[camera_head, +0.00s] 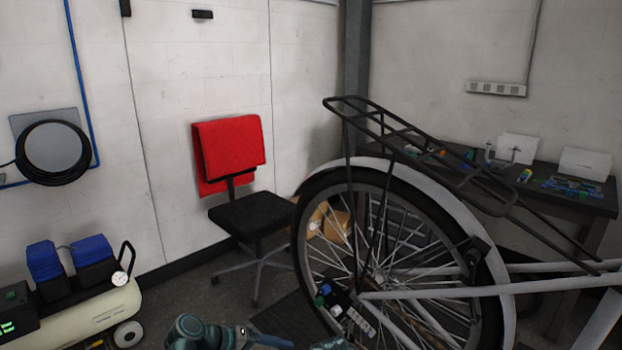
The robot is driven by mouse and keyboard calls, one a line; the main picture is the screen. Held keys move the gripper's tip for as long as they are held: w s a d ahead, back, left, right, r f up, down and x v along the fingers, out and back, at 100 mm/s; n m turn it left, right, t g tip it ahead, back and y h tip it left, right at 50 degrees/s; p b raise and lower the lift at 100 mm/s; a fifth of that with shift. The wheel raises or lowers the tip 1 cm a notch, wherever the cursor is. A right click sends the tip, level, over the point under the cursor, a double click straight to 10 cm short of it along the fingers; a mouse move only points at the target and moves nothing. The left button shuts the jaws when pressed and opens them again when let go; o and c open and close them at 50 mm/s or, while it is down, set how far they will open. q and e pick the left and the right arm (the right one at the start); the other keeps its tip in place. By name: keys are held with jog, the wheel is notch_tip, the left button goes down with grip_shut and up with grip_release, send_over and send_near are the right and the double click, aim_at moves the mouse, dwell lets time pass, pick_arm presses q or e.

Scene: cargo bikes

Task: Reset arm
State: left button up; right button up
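Teal and dark parts of my arm show at the bottom edge, left of the middle. A dark blue, flat end piece that appears to be my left gripper (270,340) lies low near the bottom edge. Its fingertips are too small and cut off to tell whether they are apart. Another small teal part shows at the bottom edge just to its right, and I cannot tell what it belongs to. No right gripper can be made out. I see nothing held.
A bicycle's rear wheel (302,232) and black carrier rack (410,140) fill the right front. A black office chair (250,215) with a red cloth (229,150) stands behind. A compressor (95,312) is at lower left. A cluttered workbench (590,203) stands at right.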

pick_arm(q)
jog(key=s+d+r+m+g+y+p, duration=0.1)
jog(key=s+r+m+g+y+p, duration=0.1)
jog(key=s+y+p, duration=0.3)
jog(key=s+d+r+m+g+y+p, duration=0.1)
jog(key=s+r+m+g+y+p, duration=0.1)
jog(key=s+m+y+p, duration=0.3)
jog(key=s+r+y+p, duration=0.1)
jog(key=p, duration=0.1)
jog(key=shift+s+d+r+m+y+p, duration=0.2)
jog(key=shift+r+m+y+p, duration=0.1)
jog(key=shift+p, duration=0.1)
pick_arm(e)
notch_tip(320, 180, up, 15)
jog(key=shift+f, duration=0.15)
pick_arm(q)
jog(key=shift+f, duration=0.15)
pick_arm(e)
jog(key=shift+f, duration=0.1)
